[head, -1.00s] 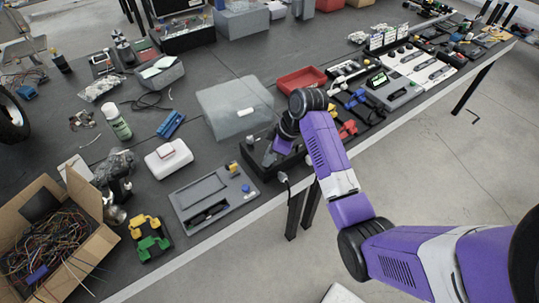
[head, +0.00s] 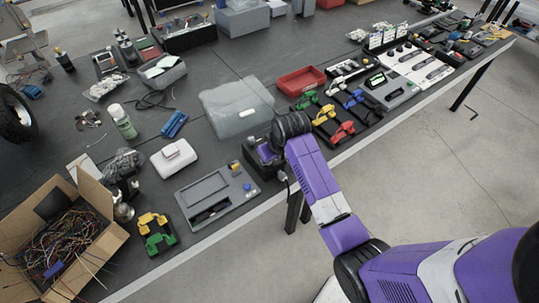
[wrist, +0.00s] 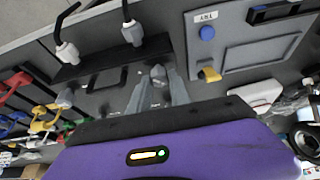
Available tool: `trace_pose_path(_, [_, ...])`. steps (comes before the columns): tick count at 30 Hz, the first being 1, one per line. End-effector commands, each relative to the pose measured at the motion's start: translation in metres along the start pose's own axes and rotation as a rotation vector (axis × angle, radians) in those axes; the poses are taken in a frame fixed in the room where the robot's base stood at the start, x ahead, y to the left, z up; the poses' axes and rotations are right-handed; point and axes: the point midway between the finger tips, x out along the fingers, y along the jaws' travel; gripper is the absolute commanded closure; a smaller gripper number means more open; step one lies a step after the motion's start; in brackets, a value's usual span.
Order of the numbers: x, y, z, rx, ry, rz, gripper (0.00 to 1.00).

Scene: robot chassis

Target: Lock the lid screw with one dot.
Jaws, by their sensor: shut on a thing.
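The dark box (head: 249,149) with the lid stands at the table's front edge in the head view, mostly covered by my arm. In the wrist view its dark face (wrist: 85,72) shows below my gripper (wrist: 159,88). The two grey fingers are shut on a small grey knob-like screw (wrist: 158,74). Another grey knob (wrist: 66,98) stands to the left on the same box. I cannot read dots on either knob. In the head view the fingertips are hidden behind my wrist.
Two white plugs with black cables (wrist: 66,52) (wrist: 132,33) stand on the box's edge. A grey panel with a blue button (head: 215,195) lies close beside the box.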

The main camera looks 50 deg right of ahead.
Motion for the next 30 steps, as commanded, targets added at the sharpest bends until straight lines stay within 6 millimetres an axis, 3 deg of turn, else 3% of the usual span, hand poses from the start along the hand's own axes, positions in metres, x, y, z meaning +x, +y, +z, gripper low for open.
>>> trace_pose_path(18, [0.0004, -0.0041, -0.0016, 0.512, 0.0, 0.214, 1.0])
trace_pose_path(30, [0.0006, -0.0045, -0.0018, 0.703, -0.001, 0.291, 1.0])
